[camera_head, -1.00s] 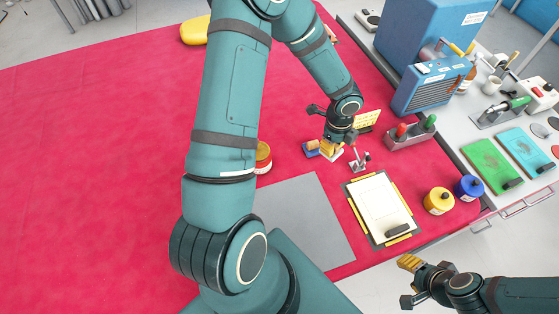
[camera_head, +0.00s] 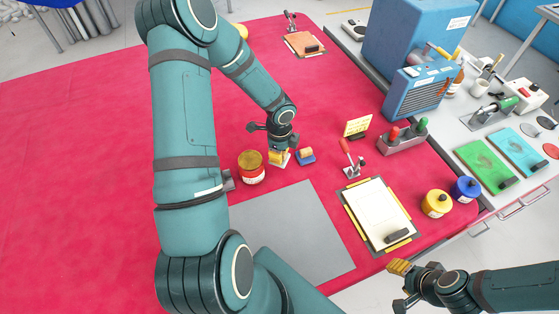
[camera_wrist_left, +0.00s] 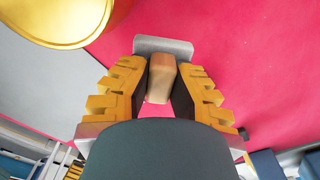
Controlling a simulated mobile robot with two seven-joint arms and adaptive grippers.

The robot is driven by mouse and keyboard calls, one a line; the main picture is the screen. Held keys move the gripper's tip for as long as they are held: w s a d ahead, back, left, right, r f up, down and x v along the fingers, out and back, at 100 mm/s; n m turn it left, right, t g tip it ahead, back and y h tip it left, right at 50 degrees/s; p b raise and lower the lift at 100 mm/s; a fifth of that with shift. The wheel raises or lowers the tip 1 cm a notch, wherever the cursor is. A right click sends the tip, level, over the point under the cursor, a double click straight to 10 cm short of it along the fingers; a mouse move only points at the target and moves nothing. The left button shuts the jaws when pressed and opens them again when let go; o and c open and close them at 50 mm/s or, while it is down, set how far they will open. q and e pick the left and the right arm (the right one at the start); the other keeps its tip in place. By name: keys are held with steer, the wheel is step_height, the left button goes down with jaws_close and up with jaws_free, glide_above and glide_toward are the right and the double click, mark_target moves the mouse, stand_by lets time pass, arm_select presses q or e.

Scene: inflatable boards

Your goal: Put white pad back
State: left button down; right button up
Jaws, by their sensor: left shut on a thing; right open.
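The white pad (camera_head: 286,161) shows as a pale plate under my left gripper (camera_head: 278,157), between a jar and a blue pad. In the left wrist view my left gripper's yellow fingers (camera_wrist_left: 162,75) are shut on its tan handle (camera_wrist_left: 161,80), with the pad's grey-looking plate (camera_wrist_left: 164,45) beyond. I cannot tell whether the pad touches the red mat. A similar blue pad (camera_head: 306,158) with a tan handle lies just to its right. My right gripper (camera_head: 398,270) is open and empty, low at the right, off the mat's edge.
The jar with a gold lid (camera_head: 251,165) stands close left of the left gripper. A red-handled clamp (camera_head: 352,168), a clipboard (camera_head: 377,213) and a grey sheet (camera_head: 295,235) lie to the right and front. The red mat (camera_head: 80,170) is clear at left.

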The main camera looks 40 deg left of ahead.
arm_select(q)
step_height(320, 180, down, 4)
steer(key=shift+r+b, duration=0.25)
steer(key=shift+b, duration=0.05)
steer(key=shift+r, duration=0.1)
steer(key=c, duration=1)
jaws_free()
steer(key=shift+f, duration=0.2)
